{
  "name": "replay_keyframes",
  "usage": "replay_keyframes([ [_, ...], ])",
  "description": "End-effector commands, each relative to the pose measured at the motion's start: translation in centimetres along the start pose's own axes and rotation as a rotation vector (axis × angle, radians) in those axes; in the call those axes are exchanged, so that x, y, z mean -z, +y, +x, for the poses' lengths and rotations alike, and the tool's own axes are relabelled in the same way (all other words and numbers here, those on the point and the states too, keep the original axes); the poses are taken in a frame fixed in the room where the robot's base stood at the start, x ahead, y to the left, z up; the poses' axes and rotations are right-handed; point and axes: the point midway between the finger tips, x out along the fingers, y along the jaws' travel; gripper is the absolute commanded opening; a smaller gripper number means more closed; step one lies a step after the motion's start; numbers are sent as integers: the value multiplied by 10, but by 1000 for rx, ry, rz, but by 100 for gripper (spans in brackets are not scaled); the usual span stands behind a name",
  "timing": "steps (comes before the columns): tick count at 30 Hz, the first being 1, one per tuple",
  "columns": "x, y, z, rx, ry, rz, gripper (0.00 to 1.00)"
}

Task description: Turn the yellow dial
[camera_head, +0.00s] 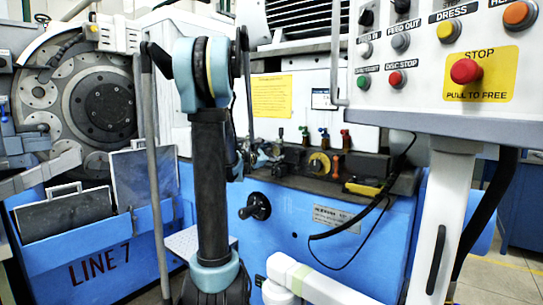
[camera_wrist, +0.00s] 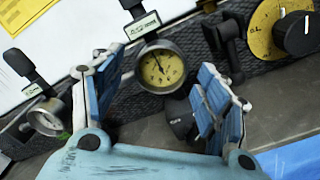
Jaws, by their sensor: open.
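The yellow dial (camera_head: 319,163) is a round yellow disc on the machine's dark ledge, right of my gripper (camera_head: 264,153). In the wrist view the yellow dial (camera_wrist: 272,38) is at the upper right, tilted, with a dark knob at its middle and partly cut off by the picture edge. My gripper (camera_wrist: 162,88) is open there, with blue-padded fingers spread apart and no object held. The dial lies outside the fingers, beyond the right one. A round gauge with a yellowish face (camera_wrist: 161,68) shows between the fingers, farther off.
Another gauge (camera_wrist: 46,118) is at the left of the wrist view. A dark valve-like fitting (camera_wrist: 230,38) stands between the middle gauge and the dial. An orange lever (camera_head: 336,162) is right of the dial. A control panel (camera_head: 430,95) overhangs at the right; a black cable hangs below it.

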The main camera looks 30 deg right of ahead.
Motion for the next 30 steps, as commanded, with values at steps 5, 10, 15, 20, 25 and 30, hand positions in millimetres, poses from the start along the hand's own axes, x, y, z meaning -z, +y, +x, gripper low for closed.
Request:
replay_keyframes([
  [5,0,0,0,0,0,0,43],
  [10,0,0,0,0,0,0,24],
  [15,-1,0,2,0,-1,6,24],
  [20,-1,0,1,0,-1,45,24],
  [25,0,0,1,0,-1,139,24],
  [30,0,1,0,-1,0,274,24],
])
